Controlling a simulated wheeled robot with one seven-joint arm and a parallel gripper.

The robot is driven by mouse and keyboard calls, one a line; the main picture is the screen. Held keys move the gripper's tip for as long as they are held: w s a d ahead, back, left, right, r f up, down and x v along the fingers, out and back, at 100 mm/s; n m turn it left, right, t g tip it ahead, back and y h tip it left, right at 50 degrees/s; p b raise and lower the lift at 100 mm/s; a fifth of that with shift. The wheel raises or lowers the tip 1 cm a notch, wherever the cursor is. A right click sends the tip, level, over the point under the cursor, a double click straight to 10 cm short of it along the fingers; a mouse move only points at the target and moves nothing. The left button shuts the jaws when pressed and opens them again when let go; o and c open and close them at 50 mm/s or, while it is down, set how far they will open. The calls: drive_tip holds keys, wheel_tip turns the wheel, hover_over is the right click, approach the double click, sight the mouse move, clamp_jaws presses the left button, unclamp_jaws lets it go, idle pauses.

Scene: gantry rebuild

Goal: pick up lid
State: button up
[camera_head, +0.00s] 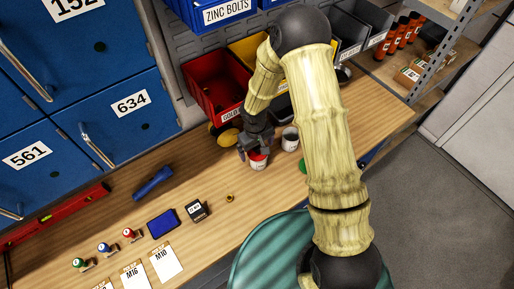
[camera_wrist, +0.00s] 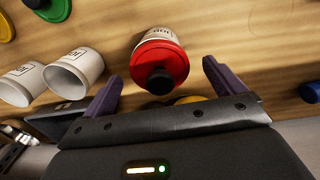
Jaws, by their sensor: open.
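A red lid (camera_wrist: 165,58) with a black knob (camera_wrist: 160,82) sits on a white labelled cup (camera_wrist: 160,34) in the wrist view. My gripper (camera_wrist: 162,72) is open, its two purple fingers on either side of the lid with gaps showing. It holds nothing. In the head view my gripper (camera_head: 254,143) is low over the bench, right at the red-lidded cup (camera_head: 258,162) and partly hiding it. Other lids show: a yellow one (camera_head: 229,137) lies left of my gripper, and a green one (camera_head: 302,166) is partly hidden by my arm.
An open cup (camera_head: 290,139) stands close to the right of my gripper; the wrist view shows two open cups (camera_wrist: 76,73). Red (camera_head: 216,88) and yellow bins hang behind. A blue flashlight (camera_head: 153,182), a small black box (camera_head: 196,211) and cards lie left.

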sight(259, 148)
idle(0.5)
drive_tip(key=c, duration=1.1)
wheel_tip(259, 148, up, 10)
drive_tip(key=b, duration=0.2)
drive_tip(key=shift+b, duration=0.4)
drive_tip(key=shift+f+p, duration=0.1)
drive_tip(key=shift+p, duration=0.2)
drive_tip(key=shift+s+d+f+y+p, duration=0.1)
drive_tip(key=shift+f+y+p, duration=0.1)
drive_tip(key=shift+f+p, duration=0.3)
drive_tip(key=shift+s+d+f+y+p, duration=0.1)
drive_tip(key=shift+f+y+p, duration=0.1)
drive_tip(key=shift+p, duration=0.45)
drive_tip(key=shift+d+f+t+y+p, duration=0.15)
drive_tip(key=shift+f+t+y+p, duration=0.15)
drive_tip(key=shift+f+t+p, duration=0.25)
drive_tip(key=shift+f, duration=0.1)
